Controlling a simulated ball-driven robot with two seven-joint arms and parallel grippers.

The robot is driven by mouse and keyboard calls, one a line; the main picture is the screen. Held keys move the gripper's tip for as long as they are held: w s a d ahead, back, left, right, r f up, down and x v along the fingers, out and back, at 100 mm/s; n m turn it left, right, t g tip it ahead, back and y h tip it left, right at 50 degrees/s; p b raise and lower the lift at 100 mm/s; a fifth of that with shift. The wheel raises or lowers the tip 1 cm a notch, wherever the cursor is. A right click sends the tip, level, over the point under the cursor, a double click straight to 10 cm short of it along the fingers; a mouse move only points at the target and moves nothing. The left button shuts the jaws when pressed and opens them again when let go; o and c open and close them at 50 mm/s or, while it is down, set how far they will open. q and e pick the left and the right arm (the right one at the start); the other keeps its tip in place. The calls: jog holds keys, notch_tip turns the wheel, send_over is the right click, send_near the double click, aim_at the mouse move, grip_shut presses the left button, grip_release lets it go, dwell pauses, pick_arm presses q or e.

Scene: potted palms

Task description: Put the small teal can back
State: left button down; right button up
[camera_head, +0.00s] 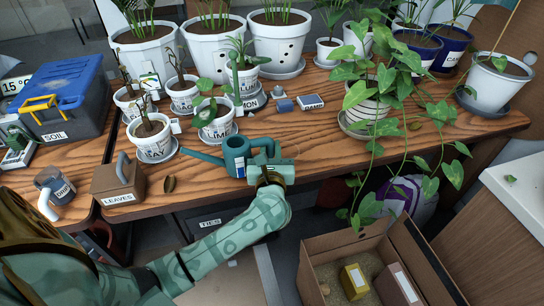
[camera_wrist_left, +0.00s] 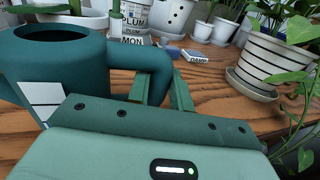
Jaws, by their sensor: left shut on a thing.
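The small teal can (camera_head: 235,152) is a watering can with a long spout pointing left and a white label on its side. It is at the front edge of the wooden table (camera_head: 300,143). In the left wrist view the can (camera_wrist_left: 60,68) fills the left side, with its open top showing. My left gripper (camera_head: 264,158) is on the right of the can, its fingers (camera_wrist_left: 160,92) shut on the can's handle. The can looks upright; I cannot tell whether its base touches the table. My right gripper is not in view.
White pots marked BAY (camera_head: 154,143) and LIME (camera_head: 214,124) stand close behind the spout. A brown LEAVES box (camera_head: 118,182) and a mug (camera_head: 55,188) are at the left. A trailing plant (camera_head: 370,100) hangs over the front edge at right. The wood right of the can is clear.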

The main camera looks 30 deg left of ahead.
pick_arm(q)
notch_tip(320, 180, down, 2)
jog(key=shift+f+b, duration=0.15)
jog(key=shift+b, duration=0.15)
jog(key=shift+r, duration=0.2)
jog(key=shift+f, duration=0.15)
jog(key=c, duration=1.3)
grip_release()
jog(key=shift+o, duration=0.2)
jog(key=shift+s+r, duration=0.1)
jog(key=shift+r, duration=0.1)
jog(key=p+v, duration=0.2)
jog(key=v, duration=1)
